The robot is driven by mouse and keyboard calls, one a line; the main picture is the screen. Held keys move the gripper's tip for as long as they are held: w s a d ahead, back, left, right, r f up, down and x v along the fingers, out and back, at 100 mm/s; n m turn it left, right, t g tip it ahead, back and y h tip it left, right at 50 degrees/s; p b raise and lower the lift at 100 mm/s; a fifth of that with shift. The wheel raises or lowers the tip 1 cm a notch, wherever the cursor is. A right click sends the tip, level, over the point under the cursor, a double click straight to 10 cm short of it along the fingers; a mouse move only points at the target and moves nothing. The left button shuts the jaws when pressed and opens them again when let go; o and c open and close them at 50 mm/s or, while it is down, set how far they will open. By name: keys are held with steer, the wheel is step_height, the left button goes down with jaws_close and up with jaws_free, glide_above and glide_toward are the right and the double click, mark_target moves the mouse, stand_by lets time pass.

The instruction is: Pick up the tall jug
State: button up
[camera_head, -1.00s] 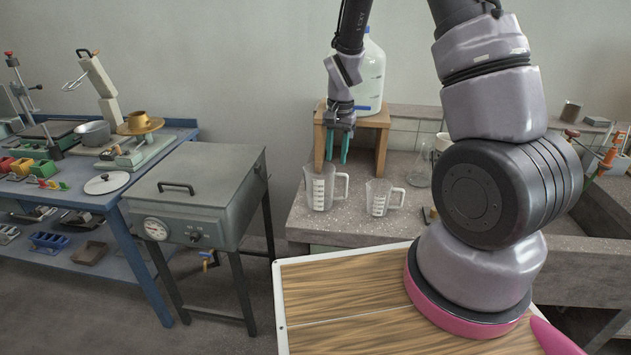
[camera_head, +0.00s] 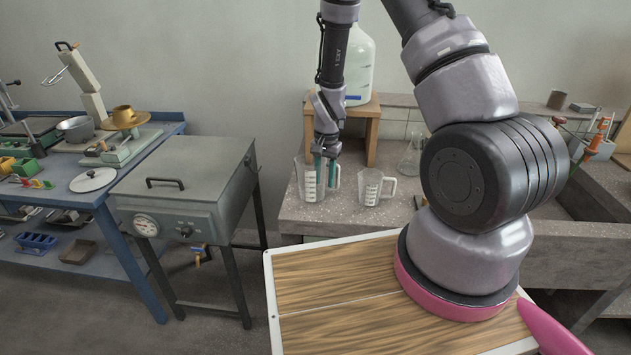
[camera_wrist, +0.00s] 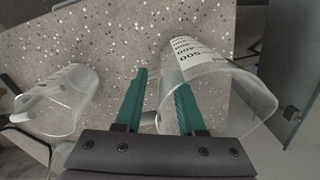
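The tall jug (camera_head: 309,184) is a clear measuring jug with a printed scale, standing upright on the speckled bench below my gripper (camera_head: 325,170). In the wrist view the tall jug (camera_wrist: 225,82) is on the right, its rim towards the camera. My gripper (camera_wrist: 158,105) is open, its two teal fingers pointing down. The right finger overlaps the jug's mouth and the left finger is outside it; part of the handle shows between them. I cannot tell whether any finger touches the jug. The smaller jug (camera_head: 374,188) stands to the right; in the wrist view it (camera_wrist: 58,100) is at left.
A wooden stand (camera_head: 372,140) with a large clear bottle (camera_head: 359,75) is just behind the jugs. A glass flask (camera_head: 410,158) stands further right. A grey box with a dial (camera_head: 180,190) is to the left. A wood-topped board (camera_head: 335,275) is in front.

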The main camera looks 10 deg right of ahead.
jaws_close()
stand_by(1.4)
